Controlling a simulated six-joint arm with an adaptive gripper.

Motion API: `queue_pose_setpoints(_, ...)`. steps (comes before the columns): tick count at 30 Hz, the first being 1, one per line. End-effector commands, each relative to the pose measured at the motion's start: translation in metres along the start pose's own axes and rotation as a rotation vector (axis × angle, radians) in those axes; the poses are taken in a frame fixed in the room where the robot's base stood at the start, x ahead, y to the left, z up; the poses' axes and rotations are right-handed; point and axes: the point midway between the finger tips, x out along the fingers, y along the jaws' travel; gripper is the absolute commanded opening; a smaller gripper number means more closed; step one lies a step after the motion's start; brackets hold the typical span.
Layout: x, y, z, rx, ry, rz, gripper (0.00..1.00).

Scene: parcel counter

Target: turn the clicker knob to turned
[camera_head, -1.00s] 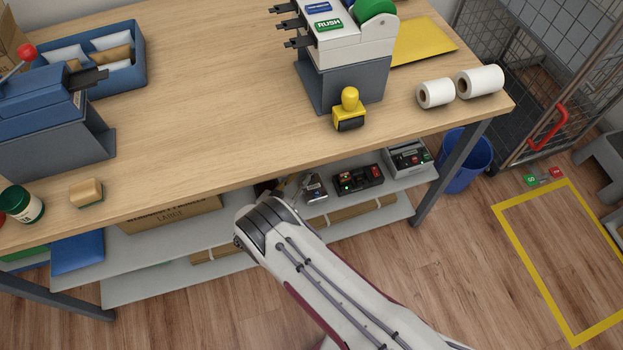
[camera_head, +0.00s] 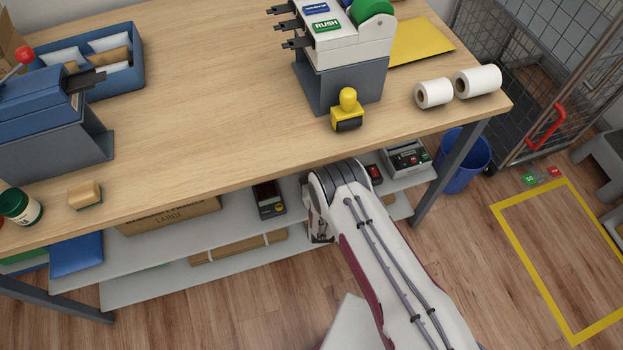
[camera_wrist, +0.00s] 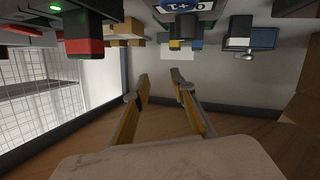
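I cannot pick out the clicker knob with certainty. In the wrist view a device with a blue label reading like "+1" (camera_wrist: 186,5) is cut off at the top edge. A small rounded silver knob (camera_wrist: 247,57) sticks out below a blue-grey device (camera_wrist: 250,38) at the upper right. My gripper (camera_wrist: 160,80) is open and empty, with its two yellow-padded fingers apart and these devices beyond and above it. In the head view my forearm reaches to the shelf under the counter, and my fingers are hidden.
The wooden counter (camera_head: 215,95) overhangs the shelf. A black device (camera_head: 269,199) and a grey keypad device (camera_head: 406,158) stand on the shelf on either side of my arm. A blue bin (camera_head: 463,165) and table leg stand right. A yellow stamp (camera_head: 347,112) sits near the counter edge.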

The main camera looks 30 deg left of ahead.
Motion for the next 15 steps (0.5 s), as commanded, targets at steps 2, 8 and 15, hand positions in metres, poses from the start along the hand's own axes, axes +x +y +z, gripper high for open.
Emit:
queue_pose_setpoints(2,-0.002,0.004,0.005,-0.008,-0.003,-0.041,0.25)
queue_pose_setpoints(8,-0.011,0.007,0.018,-0.023,-0.012,-0.157,0.25)
queue_pose_setpoints(15,-0.031,0.008,0.033,-0.024,-0.028,-0.297,0.25)
